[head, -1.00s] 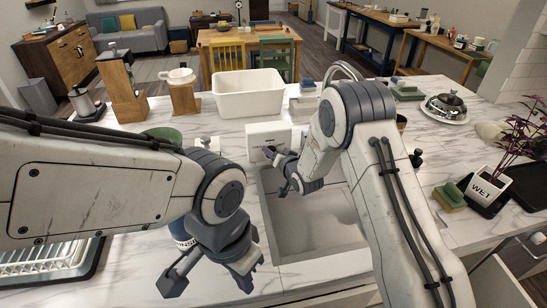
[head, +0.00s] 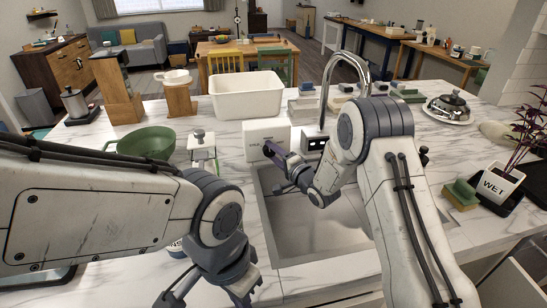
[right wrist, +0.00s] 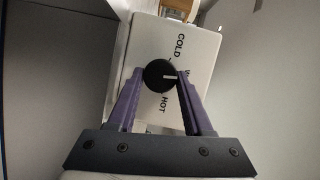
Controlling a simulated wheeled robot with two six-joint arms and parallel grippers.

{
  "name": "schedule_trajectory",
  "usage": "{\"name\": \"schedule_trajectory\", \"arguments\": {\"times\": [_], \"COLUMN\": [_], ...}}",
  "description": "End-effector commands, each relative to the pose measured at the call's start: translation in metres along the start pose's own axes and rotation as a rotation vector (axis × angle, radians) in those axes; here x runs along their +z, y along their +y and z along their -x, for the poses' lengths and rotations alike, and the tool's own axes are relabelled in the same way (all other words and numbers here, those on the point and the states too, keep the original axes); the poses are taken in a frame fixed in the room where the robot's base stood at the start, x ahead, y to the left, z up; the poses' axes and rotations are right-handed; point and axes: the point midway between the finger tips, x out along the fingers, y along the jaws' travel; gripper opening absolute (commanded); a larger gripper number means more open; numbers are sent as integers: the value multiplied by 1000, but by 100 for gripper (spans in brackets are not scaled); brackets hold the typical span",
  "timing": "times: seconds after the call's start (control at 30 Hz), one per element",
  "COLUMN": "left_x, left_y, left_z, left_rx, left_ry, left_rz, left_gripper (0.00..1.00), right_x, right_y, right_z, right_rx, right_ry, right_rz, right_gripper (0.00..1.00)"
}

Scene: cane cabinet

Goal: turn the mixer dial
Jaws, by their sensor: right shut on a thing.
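The mixer dial (right wrist: 157,75) is a round black knob with a white pointer line on a white box (right wrist: 150,45) marked COLD and HOT. In the right wrist view the pointer faces right, towards a partly hidden label between those words. My right gripper (right wrist: 160,82) is shut on the dial, with one purple finger at each side. In the head view the white box (head: 267,131) stands behind the sink, and my right gripper (head: 268,152) hides most of the dial. My left gripper (head: 205,299) is empty with its fingers apart, partly cut off at the bottom edge.
The sink (head: 305,225) lies below my right arm, with a tall faucet (head: 340,62) behind it. A green bowl (head: 147,143) and a white bin (head: 246,95) stand on the marble counter. A sponge (head: 460,193) and a plant pot (head: 497,187) are at the right.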

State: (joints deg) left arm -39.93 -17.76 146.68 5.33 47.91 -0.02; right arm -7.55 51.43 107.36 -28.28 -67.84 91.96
Motion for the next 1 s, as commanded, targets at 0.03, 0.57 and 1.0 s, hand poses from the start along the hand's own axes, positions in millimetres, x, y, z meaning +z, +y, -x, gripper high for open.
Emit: {"name": "schedule_trajectory", "arguments": {"times": [0.03,0.57,1.0], "left_x": [0,1,1], "left_y": [0,-1,-1], "left_z": [-4,-12,-12], "left_rx": [0,0,0], "left_ry": [0,0,0], "left_rz": [0,0,0], "left_gripper": [0,0,0], "right_x": [-2,-2,-2], "right_y": [3,2,2], "right_z": [0,0,0], "right_rx": [-11,-57,-57], "right_ry": [5,7,6], "right_rz": [-24,-140,-139], "right_gripper": [0,0,81]}}
